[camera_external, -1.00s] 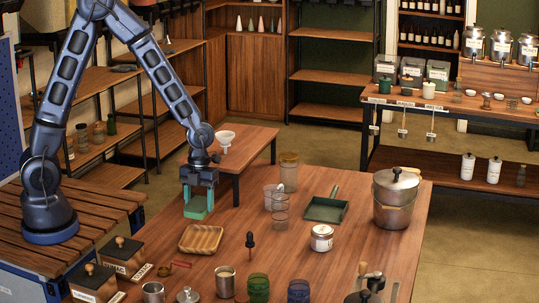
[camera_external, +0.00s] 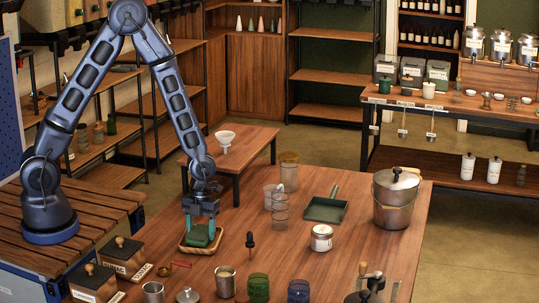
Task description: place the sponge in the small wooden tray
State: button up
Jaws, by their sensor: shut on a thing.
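The small wooden tray (camera_external: 200,251) lies on the wooden table, near the table's left edge. The green sponge (camera_external: 198,238) is over the tray's middle, inside its outline, and hides much of its floor. I cannot tell whether the sponge touches the tray floor. My gripper (camera_external: 202,228) points down from above and is shut on the sponge, with its fingers partly covering it.
A green dustpan (camera_external: 326,209) lies farther right.

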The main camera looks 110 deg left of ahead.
aim_at(203, 229)
jog(key=o, duration=0.7)
jog(key=shift+f, duration=0.1)
jog(key=shift+c, duration=0.2)
notch_tip(203, 229, up, 11)
jog(key=a, duration=0.2)
jog(key=s+d+r+n+y, duration=0.15)
jog(key=d+r+n, duration=0.25)
jog(key=d+r, duration=0.6)
jog(key=s+d+r+n+t, duration=0.2)
jog(key=s+d+r+n, duration=0.5)
jog(key=s+r, duration=0.2)
jog(key=s+d+r+n+t, duration=0.2)
jog(key=s+d+r+n, duration=0.5)
jog(key=s+r, duration=0.2)
jog(key=shift+s+r+t, duration=0.3)
jog(key=shift+r, duration=0.15)
